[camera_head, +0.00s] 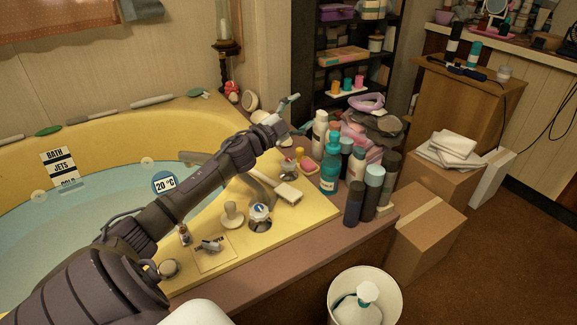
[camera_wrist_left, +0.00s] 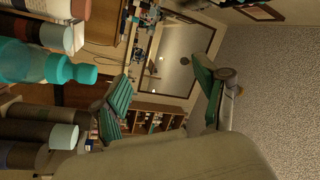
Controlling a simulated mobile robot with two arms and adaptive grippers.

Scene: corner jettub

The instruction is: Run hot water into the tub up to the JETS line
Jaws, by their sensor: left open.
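The yellow corner tub (camera_head: 215,120) holds pale blue water (camera_head: 110,195). A wall label (camera_head: 60,167) reads BATH, JETS and, lowest, COLD; the water surface meets it near COLD, below JETS. A round gauge (camera_head: 164,183) reads 20 °C. A spout (camera_head: 203,158) reaches over the water, partly behind my left arm. A tap with a blue-marked cap (camera_head: 260,212) stands on the near deck. Another tap (camera_head: 288,166) stands farther back; its marking is unclear. My left gripper (camera_head: 292,116) is open and empty above the back tap, its green-padded fingers (camera_wrist_left: 158,95) apart. My right gripper is out of view.
Several bottles, including a teal one (camera_head: 330,170), crowd the deck's right side. A brush (camera_head: 285,190) and a small lever plate (camera_head: 212,248) are on the deck. Cardboard boxes (camera_head: 425,225) and a white bin (camera_head: 385,285) stand on the floor beside the tub.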

